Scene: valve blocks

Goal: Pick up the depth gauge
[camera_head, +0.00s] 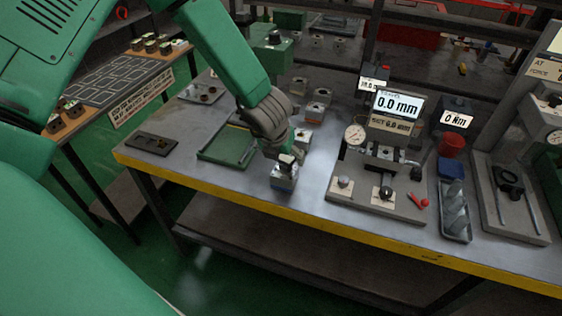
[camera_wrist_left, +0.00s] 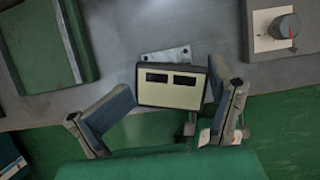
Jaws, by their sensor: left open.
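The depth gauge appears to be the small boxy device with a beige face and two dark windows (camera_wrist_left: 170,93) in the left wrist view. In the head view it shows as a small grey-blue block (camera_head: 284,181) near the bench's front edge. My left gripper (camera_head: 286,160) is directly over it, coming down from above. In the left wrist view the two fingers (camera_wrist_left: 168,112) stand apart, one on each side of the device. I cannot tell whether either finger touches it. The gripper hides part of the device in the head view. My right gripper is not in view.
A green tray (camera_head: 226,146) lies left of the gauge, with a dark plate (camera_head: 151,143) beyond it. To the right is a test stand with a "0.0 mm" display (camera_head: 397,105) and knobs. The bench's yellow front edge (camera_head: 330,227) is close. Bare bench lies between gauge and stand.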

